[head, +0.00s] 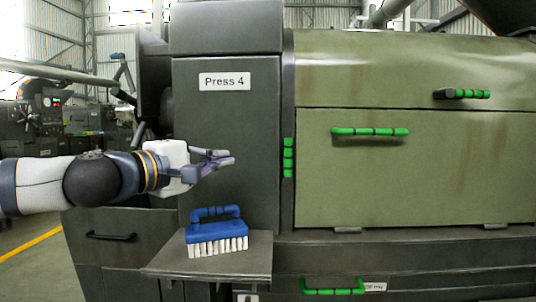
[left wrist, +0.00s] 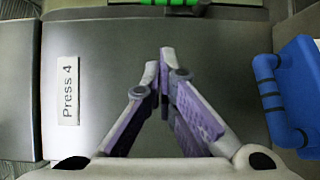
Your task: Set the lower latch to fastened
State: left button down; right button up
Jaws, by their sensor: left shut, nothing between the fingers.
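A green upright bar (head: 288,157) sits at the seam between the dark Press 4 panel and the olive housing. A green lever on a dark block (head: 462,94) lies level on the upper right cover. Which is the lower latch, and whether it is fastened, I cannot tell for certain; the upright bar is the lower of these two. My left gripper (head: 232,157) is shut and empty, to the left of the upright bar and apart from it. The left wrist view shows its fingertips (left wrist: 165,62) together, with a green part (left wrist: 165,3) at the top edge. My right gripper is not in view.
A blue brush (head: 215,234) with white bristles stands on a small shelf (head: 255,262) below my left gripper. A green handle (head: 370,132) is on the olive door, and another green handle (head: 333,291) is low down. The Press 4 label (head: 224,81) is above.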

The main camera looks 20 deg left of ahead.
aim_at(288, 159)
pick_arm(q)
jog(key=x, duration=0.3)
jog(key=b+x, duration=0.1)
jog(key=x, duration=0.2)
jog(key=b+x, duration=0.1)
jog(key=x, duration=0.2)
jog(key=shift+w+d+f, duration=0.2)
jog(key=shift+w+f, duration=0.05)
jog(key=shift+f, duration=0.05)
jog(key=d, duration=0.1)
jog(key=w+d, duration=0.1)
jog(key=d, duration=0.1)
jog(key=shift+w+r, duration=0.2)
jog(key=shift+w, duration=0.05)
jog(key=shift+w+d, duration=0.1)
jog(key=shift+d, duration=0.2)
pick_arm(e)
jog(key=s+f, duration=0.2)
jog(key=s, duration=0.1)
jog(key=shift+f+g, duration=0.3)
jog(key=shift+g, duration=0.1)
pick_arm(q)
jog(key=shift+w, duration=0.15)
